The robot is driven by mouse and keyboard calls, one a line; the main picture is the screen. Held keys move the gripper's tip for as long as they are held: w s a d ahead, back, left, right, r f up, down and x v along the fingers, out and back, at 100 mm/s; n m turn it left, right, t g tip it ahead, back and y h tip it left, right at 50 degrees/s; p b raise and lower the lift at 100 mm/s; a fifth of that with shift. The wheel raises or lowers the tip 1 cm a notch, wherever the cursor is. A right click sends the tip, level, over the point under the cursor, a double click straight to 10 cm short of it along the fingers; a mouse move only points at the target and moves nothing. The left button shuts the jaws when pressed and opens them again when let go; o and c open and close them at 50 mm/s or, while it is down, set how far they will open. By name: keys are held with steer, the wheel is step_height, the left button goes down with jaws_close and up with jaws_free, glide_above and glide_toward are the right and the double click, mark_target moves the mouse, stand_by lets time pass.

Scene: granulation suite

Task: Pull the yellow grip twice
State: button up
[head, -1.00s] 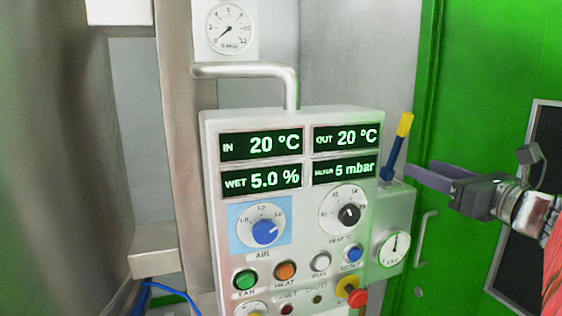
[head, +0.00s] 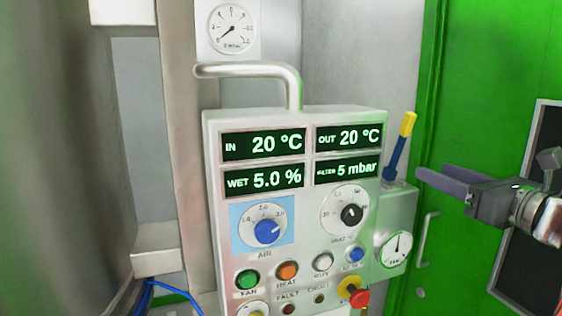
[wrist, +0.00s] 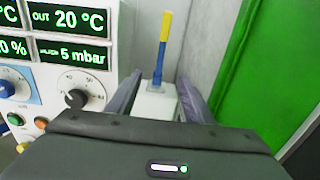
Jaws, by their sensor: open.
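The yellow grip (head: 407,124) tops a blue lever that leans slightly right and rises from a pale box on the right side of the control panel. In the wrist view the yellow grip (wrist: 166,26) stands beyond the fingers, roughly centred between them. My gripper (head: 440,183) is open and empty, to the right of the lever and lower than the yellow grip. In the wrist view my gripper (wrist: 158,92) shows its two fingers spread to either side of the lever's base, with the pale box visible between them.
The control panel (head: 212,200) carries displays, knobs and buttons, with a red knob (head: 361,299) low on its right. A round gauge (head: 396,248) sits on the box below the lever. A green door (head: 480,100) with a handle stands behind my arm.

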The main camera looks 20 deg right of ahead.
steer(key=s, duration=0.6)
steer(key=shift+s, duration=0.3)
steer(key=shift+d, duration=0.1)
